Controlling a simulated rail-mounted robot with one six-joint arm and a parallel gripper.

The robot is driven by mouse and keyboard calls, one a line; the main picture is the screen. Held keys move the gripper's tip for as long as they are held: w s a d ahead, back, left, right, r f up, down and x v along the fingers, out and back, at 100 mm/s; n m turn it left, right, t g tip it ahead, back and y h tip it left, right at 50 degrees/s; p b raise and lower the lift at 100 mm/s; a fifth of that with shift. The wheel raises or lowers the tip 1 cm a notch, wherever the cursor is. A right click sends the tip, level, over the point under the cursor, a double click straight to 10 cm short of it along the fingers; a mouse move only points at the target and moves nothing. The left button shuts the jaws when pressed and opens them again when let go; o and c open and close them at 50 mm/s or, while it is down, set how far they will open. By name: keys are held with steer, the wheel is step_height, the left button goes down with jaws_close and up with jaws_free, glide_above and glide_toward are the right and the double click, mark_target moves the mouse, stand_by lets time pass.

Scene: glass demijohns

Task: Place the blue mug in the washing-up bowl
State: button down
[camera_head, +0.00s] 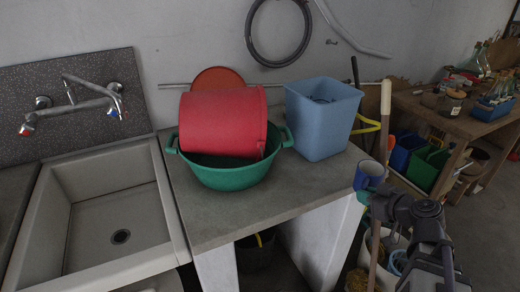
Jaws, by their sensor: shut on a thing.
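The blue mug (369,175) is at the right end of the counter, beyond its edge and at about the height of its top. My gripper (376,193) is shut on the mug; its fingertips are small and dark here, and the mug partly hides them. The green washing-up bowl (226,178) with two handles stands on the counter, left of the mug. A red bucket (222,121) lies tilted in the bowl and covers most of its opening.
A light blue square bucket (322,118) stands on the counter between bowl and mug. A wooden handle (381,150) rises close beside the mug. A sink (110,220) is at the left. The counter's front (265,210) is clear. A cluttered wooden bench (445,115) is at the right.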

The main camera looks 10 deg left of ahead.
steer(key=s+a+n+g+y, duration=0.2)
steer(key=s+a+n, duration=0.1)
steer(key=s+a, duration=0.15)
steer(key=w+a, duration=0.6)
steer(key=a, duration=0.1)
steer(key=w+a, duration=0.3)
steer(key=a, duration=0.1)
steer(key=shift+w+a, duration=0.1)
steer(key=shift+w, duration=0.05)
steer(key=w+a, duration=0.2)
steer(key=shift+a, duration=0.3)
steer(key=shift+w+a+f+b, duration=0.1)
steer(key=shift+a+f+b, duration=0.1)
steer(key=shift+f+b, duration=0.3)
steer(key=shift+w+a+f+b, duration=0.1)
steer(key=shift+a+f+b, duration=0.1)
steer(key=shift+f+b, duration=0.3)
steer(key=shift+r+p, duration=0.3)
steer(key=shift+f, duration=0.25)
steer(key=c, duration=1.1)
jaws_free()
steer(key=shift+r, duration=0.1)
steer(key=shift+r, duration=0.1)
